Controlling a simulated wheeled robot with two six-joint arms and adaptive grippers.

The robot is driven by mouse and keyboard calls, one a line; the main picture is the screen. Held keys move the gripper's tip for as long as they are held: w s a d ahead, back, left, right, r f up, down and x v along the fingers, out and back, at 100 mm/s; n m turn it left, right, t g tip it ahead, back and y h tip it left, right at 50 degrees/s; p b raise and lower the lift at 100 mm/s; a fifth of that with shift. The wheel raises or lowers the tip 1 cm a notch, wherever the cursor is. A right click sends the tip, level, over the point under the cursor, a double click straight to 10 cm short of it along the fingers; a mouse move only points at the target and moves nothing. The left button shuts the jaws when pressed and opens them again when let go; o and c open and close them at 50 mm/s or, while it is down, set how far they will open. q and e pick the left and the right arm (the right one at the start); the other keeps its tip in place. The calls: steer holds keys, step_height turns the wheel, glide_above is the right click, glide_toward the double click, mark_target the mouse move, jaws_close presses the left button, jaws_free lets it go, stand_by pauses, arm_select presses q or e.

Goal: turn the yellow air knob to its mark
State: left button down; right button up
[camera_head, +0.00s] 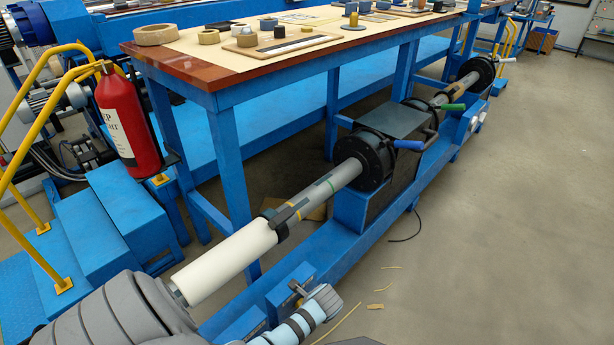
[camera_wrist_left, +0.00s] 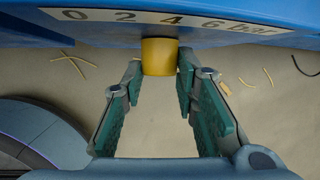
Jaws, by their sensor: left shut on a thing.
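The yellow air knob (camera_wrist_left: 159,57) is a short cylinder on the blue face of the machine, seen in the left wrist view just under a pale scale strip (camera_wrist_left: 168,20) reading 0 2 4 6 bar. My left gripper (camera_wrist_left: 158,70) has one finger on each side of the knob and is shut on it. I cannot make out a pointer or turn mark on the knob. My right gripper is not in view.
The blue winder bed (camera_head: 345,250) runs away to the right, carrying a white roll (camera_head: 225,262) on a grey shaft and a black chuck (camera_head: 365,160). A workbench (camera_head: 225,80) stands behind. A red extinguisher (camera_head: 125,125) stands left. The floor (camera_head: 510,240) at right is mostly clear.

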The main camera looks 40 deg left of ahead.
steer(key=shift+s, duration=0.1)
arm_select(q)
steer(key=shift+w+f+m+g+b, duration=0.15)
steer(key=shift+m+g+b, duration=0.1)
steer(key=shift+g+b, duration=0.8)
steer(key=shift+w+r+m+g+b, duration=0.1)
steer(key=shift+w+m+g+b, duration=0.1)
steer(key=shift+g+b, duration=0.85)
steer(key=shift+w+f+m+g+b, duration=0.1)
steer(key=shift+m+g+b, duration=0.15)
steer(key=shift+g+b, duration=0.8)
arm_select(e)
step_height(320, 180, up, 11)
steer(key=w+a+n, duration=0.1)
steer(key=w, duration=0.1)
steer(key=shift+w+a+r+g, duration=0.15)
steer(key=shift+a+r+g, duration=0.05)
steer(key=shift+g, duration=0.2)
arm_select(q)
steer(key=c, duration=1.3)
jaws_free()
steer(key=shift+a, duration=0.1)
